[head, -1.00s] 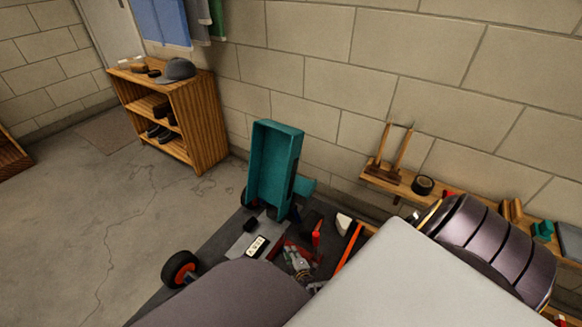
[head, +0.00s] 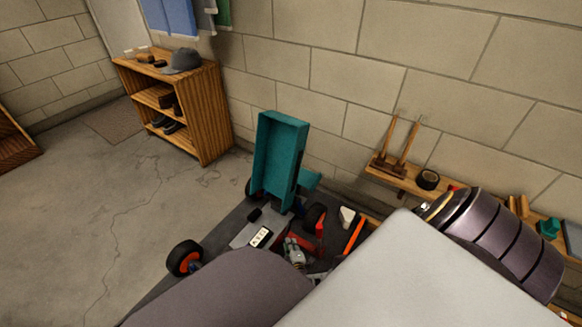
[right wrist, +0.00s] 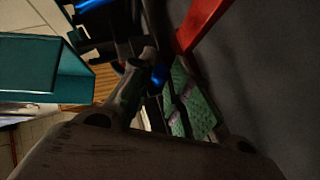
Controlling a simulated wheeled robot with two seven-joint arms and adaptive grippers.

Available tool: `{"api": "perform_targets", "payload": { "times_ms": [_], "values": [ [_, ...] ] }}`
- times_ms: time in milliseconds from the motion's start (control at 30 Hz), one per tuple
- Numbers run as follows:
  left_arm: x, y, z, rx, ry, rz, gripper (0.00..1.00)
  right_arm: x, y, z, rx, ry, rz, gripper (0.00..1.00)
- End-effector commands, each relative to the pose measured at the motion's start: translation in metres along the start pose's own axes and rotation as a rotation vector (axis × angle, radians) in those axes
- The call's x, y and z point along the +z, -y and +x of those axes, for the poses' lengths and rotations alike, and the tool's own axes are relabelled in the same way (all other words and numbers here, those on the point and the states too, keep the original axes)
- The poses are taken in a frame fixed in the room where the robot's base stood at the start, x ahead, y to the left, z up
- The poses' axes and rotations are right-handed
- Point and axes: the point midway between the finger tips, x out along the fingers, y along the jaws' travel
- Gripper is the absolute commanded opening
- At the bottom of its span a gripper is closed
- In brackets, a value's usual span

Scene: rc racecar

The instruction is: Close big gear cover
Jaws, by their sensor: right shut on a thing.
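A teal shell (head: 277,160) stands upright at the far end of the dark car chassis (head: 222,240) in the head view. It also shows at the left of the right wrist view (right wrist: 45,68). I cannot tell for sure which part is the big gear cover. My right gripper (head: 294,252), small and greyish, is low over the middle of the chassis, this side of the shell and apart from it. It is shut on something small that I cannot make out. In the right wrist view the held thing is dark and unclear. My left gripper is out of view.
A black wheel with an orange hub (head: 185,258) sticks out at the chassis's left. A wooden wall shelf (head: 400,178) holding black tape (head: 428,180) is at the right. A wooden shelf unit (head: 205,115) stands behind. The floor at left is clear.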

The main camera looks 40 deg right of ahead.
Motion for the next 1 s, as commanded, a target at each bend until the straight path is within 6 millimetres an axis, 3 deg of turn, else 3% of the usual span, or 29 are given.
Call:
{"api": "perform_targets", "payload": {
  "times_ms": [33, 67, 200, 1000],
  "values": [
    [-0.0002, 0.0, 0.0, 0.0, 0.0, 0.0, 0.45, 0.0045, -0.005, 0.0033, 0.008, 0.006, -0.001, 0.0],
    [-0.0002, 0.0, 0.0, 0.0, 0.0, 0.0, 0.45, 0.0046, -0.005, 0.0033, 0.008, 0.006, -0.002, 0.22],
    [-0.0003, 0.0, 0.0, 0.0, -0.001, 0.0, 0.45, 0.0039, -0.0046, 0.003, 0.008, 0.005, -0.002, 0.4],
    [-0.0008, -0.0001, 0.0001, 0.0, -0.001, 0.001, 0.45, 0.0007, -0.0032, -0.0012, 0.001, 0.004, 0.003, 0.41]
  ]
}}
